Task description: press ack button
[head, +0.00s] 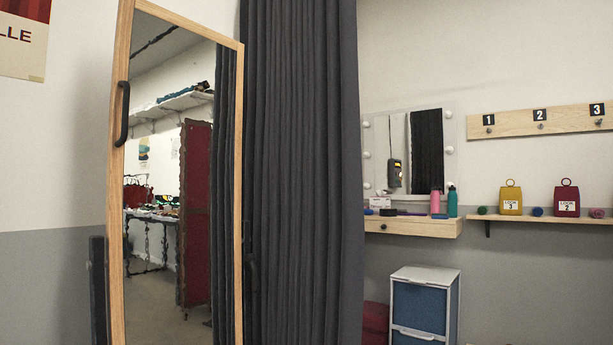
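I cannot make out an ack button anywhere in the head view. A small dark box-like shape shows in the vanity mirror (427,135), apparently as a reflection, but it is too small to tell what it is. My gripper is not in view.
A wood-framed standing mirror (160,180) and a dark grey curtain (303,170) fill the left and middle. At right are a vanity shelf (412,227) with bottles, a blue-drawer cabinet (420,308), a numbered hook board (535,121) and a wall shelf (545,219) holding a yellow tag-bag (511,197) and a red one (567,198).

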